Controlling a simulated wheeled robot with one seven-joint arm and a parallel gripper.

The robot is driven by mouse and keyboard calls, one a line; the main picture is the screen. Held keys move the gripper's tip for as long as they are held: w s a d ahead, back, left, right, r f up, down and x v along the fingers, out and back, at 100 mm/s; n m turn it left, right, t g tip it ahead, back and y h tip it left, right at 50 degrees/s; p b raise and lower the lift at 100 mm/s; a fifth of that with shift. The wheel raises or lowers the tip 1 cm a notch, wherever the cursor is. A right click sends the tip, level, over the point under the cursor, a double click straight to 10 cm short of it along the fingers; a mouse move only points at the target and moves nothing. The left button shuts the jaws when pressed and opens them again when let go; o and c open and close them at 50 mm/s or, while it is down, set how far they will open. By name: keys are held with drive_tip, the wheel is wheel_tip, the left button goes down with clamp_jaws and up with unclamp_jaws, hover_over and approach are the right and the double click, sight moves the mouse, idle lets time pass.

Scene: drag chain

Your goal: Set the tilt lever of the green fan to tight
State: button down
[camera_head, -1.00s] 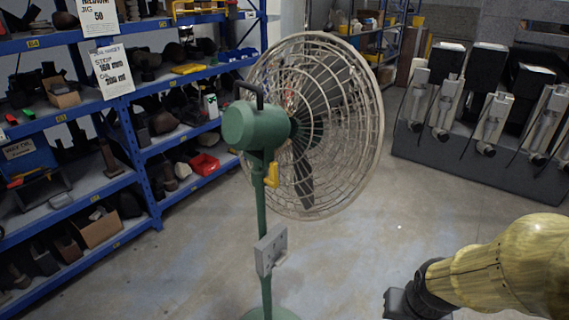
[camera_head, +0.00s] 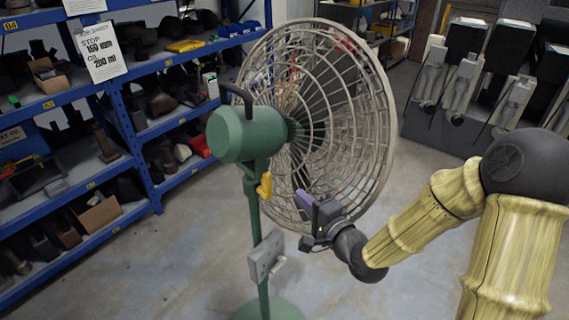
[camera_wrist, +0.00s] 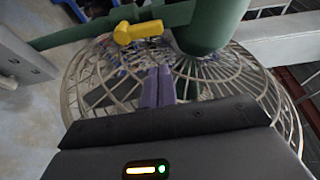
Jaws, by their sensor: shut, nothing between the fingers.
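The green fan (camera_head: 245,135) stands on a pole with its wire cage (camera_head: 345,120) facing away to the right. The yellow tilt lever (camera_head: 264,186) sits at the joint below the motor housing. In the wrist view the yellow lever (camera_wrist: 138,31) lies near the top, beside the green pole and housing (camera_wrist: 210,25). My gripper (camera_head: 305,198) is shut and empty. It is to the right of the lever, apart from it, in front of the lower part of the cage. In the wrist view its purple fingertips (camera_wrist: 158,88) are together, below the lever in the picture.
A grey box (camera_head: 266,257) is fixed on the fan's pole below the lever. The round green base (camera_head: 268,311) stands on open floor. Blue shelving (camera_head: 145,150) with loose parts is at left. A row of machines (camera_head: 470,85) stands at the back right.

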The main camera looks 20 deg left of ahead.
sight(264, 185)
drive_tip(key=p+x, duration=0.3)
drive_tip(key=x, duration=0.7)
drive_tip(key=shift+s+a+r+p, duration=0.15)
drive_tip(key=shift+r+p, duration=0.15)
drive_tip(key=shift+r, duration=0.2)
idle(0.3)
